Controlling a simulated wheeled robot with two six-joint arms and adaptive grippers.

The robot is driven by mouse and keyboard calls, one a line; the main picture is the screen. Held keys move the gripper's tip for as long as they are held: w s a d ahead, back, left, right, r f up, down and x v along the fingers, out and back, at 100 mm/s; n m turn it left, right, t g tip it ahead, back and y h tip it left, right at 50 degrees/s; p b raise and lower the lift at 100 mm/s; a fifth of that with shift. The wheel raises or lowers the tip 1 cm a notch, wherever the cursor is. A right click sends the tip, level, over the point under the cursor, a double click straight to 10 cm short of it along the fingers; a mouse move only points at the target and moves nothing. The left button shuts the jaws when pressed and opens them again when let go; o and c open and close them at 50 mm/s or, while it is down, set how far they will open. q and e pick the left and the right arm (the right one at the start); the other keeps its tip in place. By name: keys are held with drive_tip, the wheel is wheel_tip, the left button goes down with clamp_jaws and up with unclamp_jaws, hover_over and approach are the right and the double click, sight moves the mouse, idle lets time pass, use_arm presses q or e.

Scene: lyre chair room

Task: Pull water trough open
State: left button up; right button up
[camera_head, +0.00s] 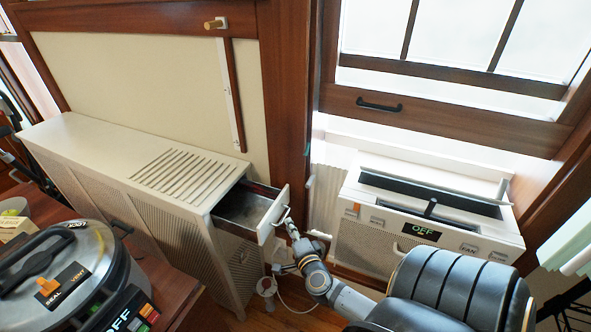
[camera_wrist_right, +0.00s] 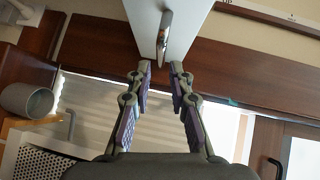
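The water trough (camera_head: 243,207) is a grey-lined drawer at the right end of the white radiator cover (camera_head: 100,150). It stands partly open, with its white front panel (camera_head: 273,214) out past the cover's end. A handle is on that panel; it shows in the right wrist view as a metal bar (camera_wrist_right: 163,40). My right gripper (camera_head: 291,228) is at the panel's outer side, by the handle. In the right wrist view its two fingertips (camera_wrist_right: 160,70) are apart, with the bar's end between or just ahead of them; contact cannot be told. My left gripper is not in view.
A pressure cooker (camera_head: 65,280) stands on a wooden table at the front left. A window unit (camera_head: 410,220) reading OFF is to the right, behind my arm. A dark wooden post (camera_head: 287,90) rises behind the trough. A pipe valve (camera_head: 267,286) is near the floor.

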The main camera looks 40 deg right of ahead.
drive_tip(key=v, duration=0.6)
drive_tip(key=shift+w, duration=0.1)
drive_tip(key=s+a+f+n+g+y, duration=0.15)
drive_tip(key=f+n, duration=0.25)
drive_tip(key=f, duration=0.4)
drive_tip(key=s+a+f+n+g+y, duration=0.1)
drive_tip(key=s+f+n+y, duration=0.2)
drive_tip(key=f, duration=0.5)
drive_tip(key=s+a+f+n+g, duration=0.1)
drive_tip(key=s+f+n+g, duration=0.1)
drive_tip(key=f+n, duration=0.5)
drive_tip(key=s+a+f+n+g, duration=0.2)
drive_tip(key=s+f+n+g, duration=0.1)
drive_tip(key=s+f, duration=0.6)
drive_tip(key=s+a+f+n+g+y, duration=0.1)
drive_tip(key=s+a+f+n+g, duration=0.2)
drive_tip(key=s+f+g, duration=0.3)
drive_tip(key=s+f+n, duration=0.1)
drive_tip(key=s+f, duration=0.3)
drive_tip(key=s, duration=0.5)
drive_tip(key=shift+s+f, duration=0.15)
drive_tip(key=shift+f, duration=0.15)
drive_tip(key=shift+s+d, duration=0.1)
